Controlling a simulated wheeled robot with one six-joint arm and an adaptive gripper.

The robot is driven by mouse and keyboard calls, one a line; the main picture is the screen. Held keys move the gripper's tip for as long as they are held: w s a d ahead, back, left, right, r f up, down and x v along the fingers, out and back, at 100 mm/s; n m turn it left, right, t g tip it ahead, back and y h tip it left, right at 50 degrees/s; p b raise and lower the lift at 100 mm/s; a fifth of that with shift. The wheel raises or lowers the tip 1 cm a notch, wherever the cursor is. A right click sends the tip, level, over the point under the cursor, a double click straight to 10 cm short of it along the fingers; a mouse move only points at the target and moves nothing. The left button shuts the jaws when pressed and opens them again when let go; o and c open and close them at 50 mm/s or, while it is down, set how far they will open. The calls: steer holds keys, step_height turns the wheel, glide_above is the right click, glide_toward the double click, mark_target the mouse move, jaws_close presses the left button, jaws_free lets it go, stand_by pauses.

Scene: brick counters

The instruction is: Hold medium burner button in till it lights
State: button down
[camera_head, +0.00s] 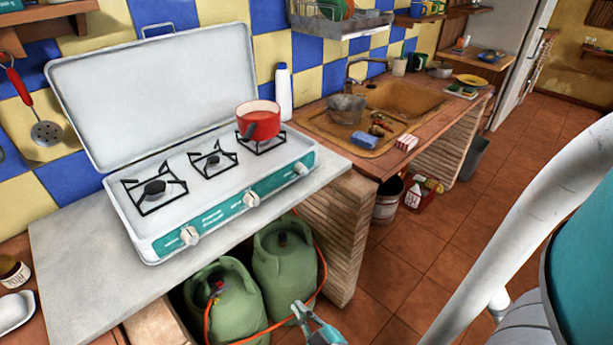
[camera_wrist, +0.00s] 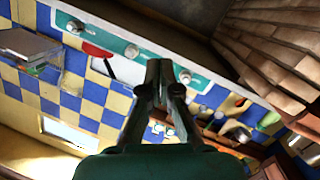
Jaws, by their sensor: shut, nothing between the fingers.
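The white stove (camera_head: 215,160) stands on the counter with its lid raised. Its teal front panel has three white knobs: left (camera_head: 189,235), middle (camera_head: 251,199) and right (camera_head: 301,168). The left burner (camera_head: 155,188) looks larger than the middle one (camera_head: 213,158). A red pot (camera_head: 258,120) hides most of the right burner. I see no flame and cannot read which knob is medium. My gripper (camera_head: 298,306) is shut and empty, low in front of the stove. In the tilted wrist view its fingertips (camera_wrist: 159,64) overlap the panel between two knobs (camera_wrist: 131,51) (camera_wrist: 185,76); the remaining distance is unclear.
Two green gas bottles (camera_head: 283,262) (camera_head: 225,300) with an orange hose stand under the counter. A brick support (camera_head: 350,235) is right of them. A sink (camera_head: 395,105) and a white bottle (camera_head: 283,92) are further back. The tiled floor at right is mostly clear.

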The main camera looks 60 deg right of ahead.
mark_target(305, 173)
steer(key=w+d+r+g+h, duration=0.1)
steer(key=w+d+r+h, duration=0.1)
steer(key=d, duration=0.8)
steer(key=w+d+r+m+g+h, duration=0.1)
steer(key=w+d+r+g+h, duration=0.1)
steer(key=d, duration=0.8)
steer(key=w+d+r+m+g+h, duration=0.1)
steer(key=d+r+h, duration=0.4)
steer(key=d, duration=0.5)
steer(key=shift+w+r+g+h, duration=0.3)
steer(key=shift+w+g, duration=0.3)
steer(key=shift+w, duration=0.55)
steer(key=shift+w, duration=0.15)
steer(key=shift+w+d, duration=0.35)
steer(key=shift+w, duration=1.05)
steer(key=shift+w+d, duration=0.3)
steer(key=shift+w, duration=1.05)
steer(key=shift+w+d, duration=0.35)
steer(key=shift+w, duration=1.05)
steer(key=shift+w, duration=0.1)
steer(key=shift+w+d, duration=0.1)
steer(key=shift+w, duration=0.25)
steer(key=shift+w+d, duration=0.1)
steer(key=shift+w, duration=0.25)
